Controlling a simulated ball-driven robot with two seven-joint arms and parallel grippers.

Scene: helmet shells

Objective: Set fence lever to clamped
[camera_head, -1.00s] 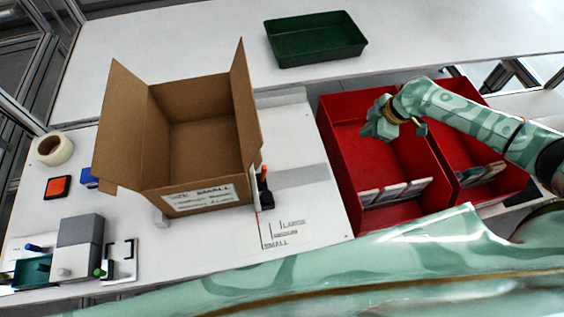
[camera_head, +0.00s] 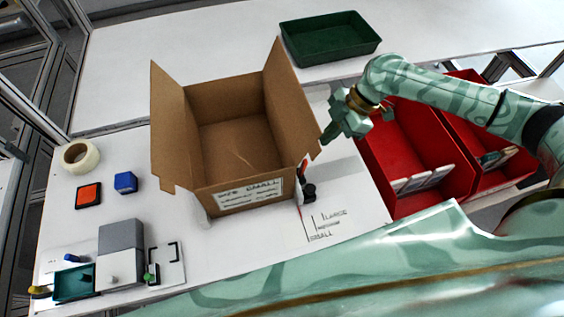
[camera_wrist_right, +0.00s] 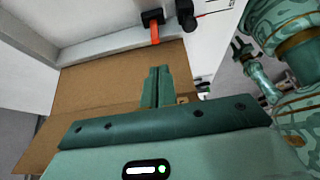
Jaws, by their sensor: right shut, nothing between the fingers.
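The fence lever (camera_head: 303,173) is a small orange-red handle by a black base, at the right front corner of the open cardboard box (camera_head: 235,142). In the right wrist view the orange lever (camera_wrist_right: 155,33) hangs from a black block near the top, beside a black knob (camera_wrist_right: 187,14). My right gripper (camera_head: 327,138) is shut and empty, above and beyond the lever at the box's right flap. Its closed fingers (camera_wrist_right: 157,88) show against the cardboard in the wrist view, apart from the lever. My left gripper is not in view.
The box's raised right flap stands close to my right gripper. Red bins (camera_head: 373,158) stand to the right, a green tray (camera_head: 300,52) at the back. A tape roll (camera_head: 80,156) and grey blocks (camera_head: 121,240) are at the left. Lettered marks lie in front of the lever.

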